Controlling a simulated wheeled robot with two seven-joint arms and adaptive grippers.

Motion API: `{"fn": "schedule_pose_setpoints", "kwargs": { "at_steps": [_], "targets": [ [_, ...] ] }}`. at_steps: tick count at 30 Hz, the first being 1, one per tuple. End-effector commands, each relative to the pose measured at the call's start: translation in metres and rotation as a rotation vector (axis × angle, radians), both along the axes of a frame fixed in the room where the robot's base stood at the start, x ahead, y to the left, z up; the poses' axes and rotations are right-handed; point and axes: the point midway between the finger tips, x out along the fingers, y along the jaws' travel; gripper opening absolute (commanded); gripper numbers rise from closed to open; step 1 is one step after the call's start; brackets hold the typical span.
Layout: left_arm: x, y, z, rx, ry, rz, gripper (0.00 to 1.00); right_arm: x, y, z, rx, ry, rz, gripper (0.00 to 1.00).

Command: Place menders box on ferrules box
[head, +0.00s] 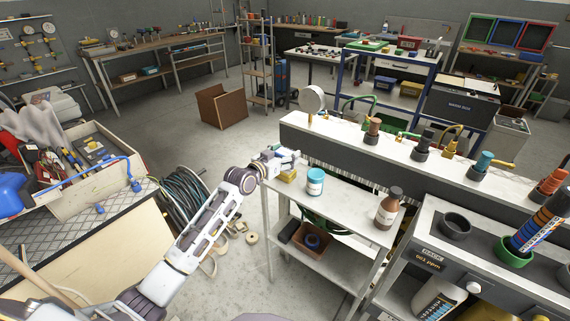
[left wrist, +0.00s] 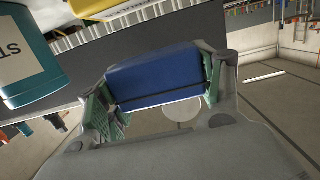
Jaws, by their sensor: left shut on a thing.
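My left gripper (head: 270,163) is over the back left corner of the white bench. In the left wrist view its green-padded fingers are shut on a blue box (left wrist: 157,77), which I take to be the menders box; no label on it is readable. A yellow box (head: 288,176), which I take to be the ferrules box, sits on the bench just below and beside the gripper. Part of the yellow box also shows at the top of the left wrist view (left wrist: 98,8). My right gripper is not in view.
A brown bottle (head: 388,209) stands further right on the bench (head: 345,207). A long raised ledge (head: 350,143) with hose fittings runs behind. The bench top between jar and bottle is clear.

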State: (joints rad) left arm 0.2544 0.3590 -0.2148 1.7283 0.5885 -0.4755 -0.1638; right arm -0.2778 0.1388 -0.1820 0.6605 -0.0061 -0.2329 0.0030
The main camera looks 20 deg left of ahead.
Motion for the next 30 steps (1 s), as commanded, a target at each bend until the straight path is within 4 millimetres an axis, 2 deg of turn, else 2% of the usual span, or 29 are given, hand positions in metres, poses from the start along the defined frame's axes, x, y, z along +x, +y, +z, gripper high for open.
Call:
{"fn": "schedule_pose_setpoints", "kwargs": {
  "at_steps": [8, 16, 21, 30],
  "targets": [
    [0.000, 0.000, 0.000, 0.000, -0.001, 0.000, 0.40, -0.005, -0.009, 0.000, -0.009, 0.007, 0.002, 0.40],
    [0.000, 0.000, -0.024, -0.001, 0.001, 0.000, 0.40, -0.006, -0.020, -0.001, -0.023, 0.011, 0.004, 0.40],
    [0.000, 0.000, -0.036, -0.001, -0.001, 0.000, 0.40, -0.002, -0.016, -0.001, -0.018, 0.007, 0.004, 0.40],
    [0.000, 0.000, -0.037, -0.001, -0.002, 0.001, 0.40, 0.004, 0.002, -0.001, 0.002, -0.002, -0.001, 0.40]
  ]
}}
